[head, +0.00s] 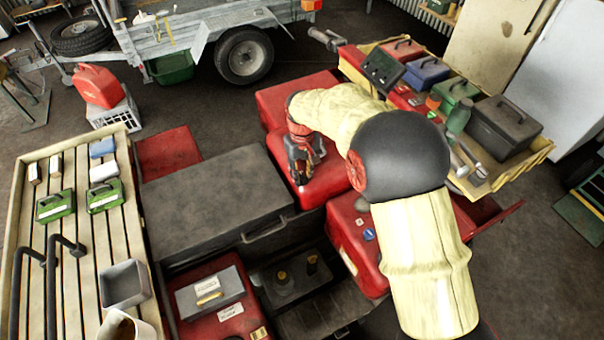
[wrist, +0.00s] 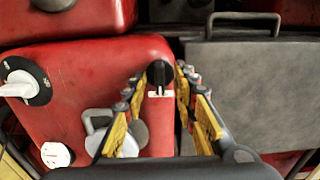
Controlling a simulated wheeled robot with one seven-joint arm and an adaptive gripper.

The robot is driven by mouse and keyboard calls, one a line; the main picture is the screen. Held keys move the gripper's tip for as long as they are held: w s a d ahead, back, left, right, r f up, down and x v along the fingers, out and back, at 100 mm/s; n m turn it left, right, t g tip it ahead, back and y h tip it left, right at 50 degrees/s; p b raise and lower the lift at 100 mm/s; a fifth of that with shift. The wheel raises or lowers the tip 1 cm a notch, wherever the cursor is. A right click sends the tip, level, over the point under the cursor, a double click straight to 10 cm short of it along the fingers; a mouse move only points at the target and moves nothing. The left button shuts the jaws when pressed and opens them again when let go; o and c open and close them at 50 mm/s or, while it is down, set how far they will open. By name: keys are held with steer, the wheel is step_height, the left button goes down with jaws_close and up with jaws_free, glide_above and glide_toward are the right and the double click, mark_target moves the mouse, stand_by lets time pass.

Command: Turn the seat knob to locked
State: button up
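A small black knob (wrist: 160,73) with a white label plate below it sits on the red bodywork (wrist: 70,60) in the wrist view. I cannot read the label, and nothing I can make out names it as the seat knob. My gripper (wrist: 161,75) is open, with one yellow-padded finger on each side of the black knob and a small gap visible. In the head view my gripper (head: 304,172) points down over the red bodywork, and the arm hides the knob there. The grey seat-like lid (wrist: 255,90) is at the right of the wrist view.
A white lever on a black dial (wrist: 24,88), a white round cap (wrist: 57,154) and a grey ring-shaped piece (wrist: 98,124) are on the bodywork nearby. A slatted rack (head: 85,230) and a yellow rack with toolboxes (head: 505,127) flank the quad.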

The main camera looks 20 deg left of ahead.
steer(key=shift+c, duration=1.3)
steer(key=c, duration=0.4)
jaws_close()
